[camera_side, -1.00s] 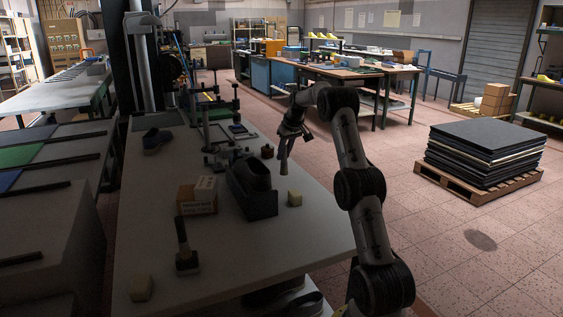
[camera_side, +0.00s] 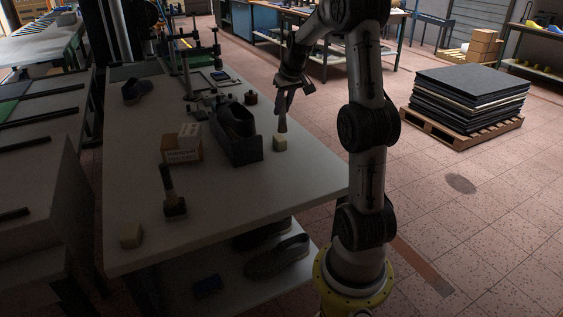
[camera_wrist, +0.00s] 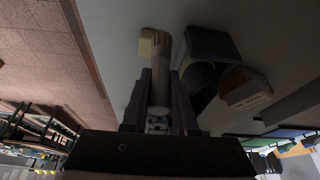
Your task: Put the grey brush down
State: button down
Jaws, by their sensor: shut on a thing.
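My gripper (camera_side: 285,98) is shut on the grey brush (camera_side: 283,122), which hangs roughly upright above the right edge of the worktable (camera_side: 235,193). In the wrist view the brush (camera_wrist: 160,82) is a pale grey-brown shaft between the two fingers (camera_wrist: 158,105) of my gripper. Its far end lies beside or over a cream block (camera_wrist: 147,43). The same block (camera_side: 280,143) is just below the brush in the side view. I cannot tell whether they touch.
Left of the block stands a dark holder (camera_side: 247,153) with a dark shoe form (camera_side: 235,120). Further left are a cardboard box (camera_side: 181,150), a brush with an upright handle (camera_side: 174,206) and another cream block (camera_side: 131,235). The front right of the tabletop is clear.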

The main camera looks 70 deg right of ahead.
jog(key=s+a+r, duration=0.1)
jog(key=s+a, duration=0.5)
jog(key=a, duration=0.3)
jog(key=s+a+r, duration=0.1)
jog(key=s+a, duration=0.4)
jog(key=a, duration=0.3)
jog(key=shift+m, duration=0.3)
jog(key=shift+w+d+f, duration=1.45)
jog(key=shift+d+f, duration=0.2)
jog(key=shift+f, duration=0.45)
jog(key=shift+w+d+f, duration=1.4)
jog(key=shift+d+f, duration=0.3)
jog(key=shift+f, duration=0.35)
jog(key=shift+w+d+f, duration=1.45)
jog(key=shift+d+f, duration=0.2)
jog(key=shift+f, duration=0.45)
jog(key=shift+f, duration=0.15)
jog(key=c, duration=0.7)
grip_release()
